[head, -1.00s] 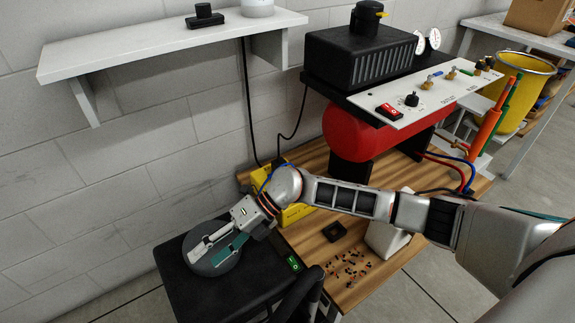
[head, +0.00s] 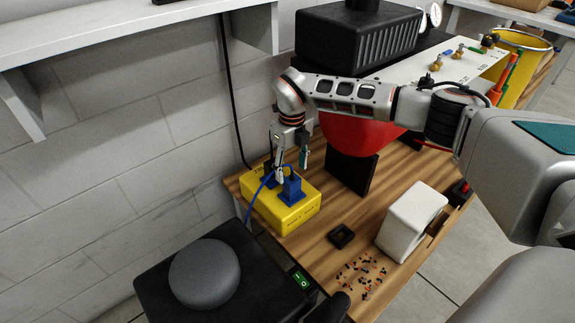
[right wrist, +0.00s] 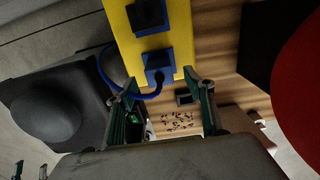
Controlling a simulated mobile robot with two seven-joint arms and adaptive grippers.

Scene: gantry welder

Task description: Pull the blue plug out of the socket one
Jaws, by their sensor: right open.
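The yellow socket box (head: 283,213) sits on the wooden bench in the head view, with blue sockets on its top. The blue plug (head: 291,185) stands in the nearer socket, and its blue cable loops away to the left. The right wrist view shows the plug (right wrist: 158,63) just beyond and between my fingertips. My right gripper (head: 291,158) points down over the box, open and empty, its fingers apart (right wrist: 163,88). From these views I cannot tell whether either finger touches the plug. The socket's number cannot be read. My left gripper is not in view.
A black machine over a red tank (head: 350,135) stands close to the right of my gripper. A white block (head: 410,220), a small black tray (head: 341,236) and scattered small parts (head: 361,275) lie on the bench. A grey disc (head: 204,274) rests on a black surface.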

